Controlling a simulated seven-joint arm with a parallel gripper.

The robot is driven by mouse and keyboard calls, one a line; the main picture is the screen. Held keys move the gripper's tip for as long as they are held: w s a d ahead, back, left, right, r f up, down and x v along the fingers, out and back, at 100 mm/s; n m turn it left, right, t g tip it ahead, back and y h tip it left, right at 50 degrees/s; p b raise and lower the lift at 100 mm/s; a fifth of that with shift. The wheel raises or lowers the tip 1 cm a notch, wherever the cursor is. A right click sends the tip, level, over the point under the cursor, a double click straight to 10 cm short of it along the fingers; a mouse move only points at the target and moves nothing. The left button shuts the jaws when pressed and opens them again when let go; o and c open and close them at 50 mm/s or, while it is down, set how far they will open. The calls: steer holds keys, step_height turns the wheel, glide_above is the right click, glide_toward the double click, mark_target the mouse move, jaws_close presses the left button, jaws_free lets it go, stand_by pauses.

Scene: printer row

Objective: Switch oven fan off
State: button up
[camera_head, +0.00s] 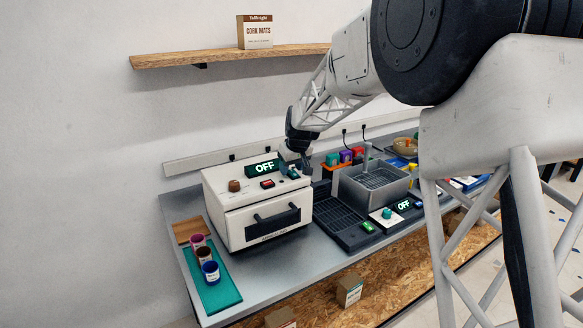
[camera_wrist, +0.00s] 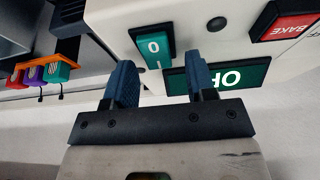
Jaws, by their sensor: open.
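The white oven (camera_head: 222,211) stands on the counter at the left, its front door with a black handle closed. Its top panel carries a green-lit display (camera_head: 262,168) reading OFF, a brown knob (camera_head: 234,185) and a red button (camera_head: 267,184), marked BAKE in the wrist view (camera_wrist: 290,22). A teal rocker switch (camera_wrist: 152,45) marked 0 and a bar sits beside the display; no fan label is visible. My gripper (camera_wrist: 161,72) is open and empty, its blue fingers over the panel by the switch and display. Contact cannot be told. In the head view my gripper (camera_head: 291,170) hides part of the panel's right end.
A dark grey unit with a basin (camera_head: 372,205), green switch (camera_head: 367,227) and another OFF display (camera_head: 404,205) stands right of the oven. A teal mat (camera_head: 222,293) with several small pots lies left. Coloured blocks (camera_head: 346,156) stand behind. A wall shelf (camera_head: 225,56) hangs above.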

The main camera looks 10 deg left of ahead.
mark_target(296, 176)
steer(key=v, duration=0.7)
steer(key=shift+r, duration=0.15)
steer(key=shift+s+d+r, duration=0.1)
steer(key=shift+r, duration=0.1)
steer(key=s+d+r+m+h, duration=0.1)
steer(key=s+d+r+m, duration=0.15)
steer(key=s+d, duration=0.95)
steer(key=s+d+r+m+h, duration=0.1)
steer(key=s+d+r+m, duration=0.15)
steer(key=s+d, duration=0.9)
steer(key=s+d+f+m, duration=0.1)
steer(key=s+d+f, duration=0.1)
steer(key=s+d, duration=0.3)
steer(key=s+d+f+m, duration=0.1)
steer(key=s+d, duration=0.4)
steer(key=s, duration=0.8)
steer(key=s+d+f+m+h, duration=0.1)
steer(key=s+d+f+m, duration=0.1)
steer(key=s+d, duration=0.3)
steer(key=s+f, duration=0.1)
steer(key=s, duration=0.2)
steer(key=shift+s+d+f, duration=0.3)
steer(key=shift+s+f, duration=0.05)
steer(key=shift+s, duration=0.05)
